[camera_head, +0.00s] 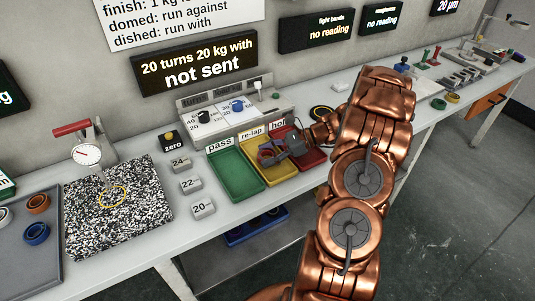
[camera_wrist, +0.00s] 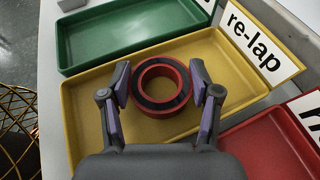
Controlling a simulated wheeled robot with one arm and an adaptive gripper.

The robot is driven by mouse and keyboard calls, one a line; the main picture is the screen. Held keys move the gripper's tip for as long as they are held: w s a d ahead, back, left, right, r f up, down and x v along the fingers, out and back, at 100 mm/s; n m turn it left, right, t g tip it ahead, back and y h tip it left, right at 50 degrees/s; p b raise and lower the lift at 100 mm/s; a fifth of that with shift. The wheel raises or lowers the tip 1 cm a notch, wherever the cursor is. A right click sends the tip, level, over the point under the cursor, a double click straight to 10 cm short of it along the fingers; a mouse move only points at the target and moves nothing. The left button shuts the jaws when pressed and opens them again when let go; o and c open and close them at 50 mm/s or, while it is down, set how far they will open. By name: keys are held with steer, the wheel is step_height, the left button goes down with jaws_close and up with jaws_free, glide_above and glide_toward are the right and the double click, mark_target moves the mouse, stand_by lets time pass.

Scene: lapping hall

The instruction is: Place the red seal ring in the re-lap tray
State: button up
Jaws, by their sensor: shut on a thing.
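In the head view my gripper (camera_head: 272,153) is over the yellow tray (camera_head: 284,174), and the ring is mostly hidden by the fingers there.
The green pass tray (camera_head: 236,176) is left of the yellow tray, and the red hold tray (camera_head: 312,157) is right. Grey blocks marked 20, 22 and 24 (camera_head: 191,185) stand left of the green tray. A speckled plate (camera_head: 150,215) lies farther left.

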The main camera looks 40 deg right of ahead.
steer(key=shift+f, duration=0.1)
steer(key=o, duration=1.3)
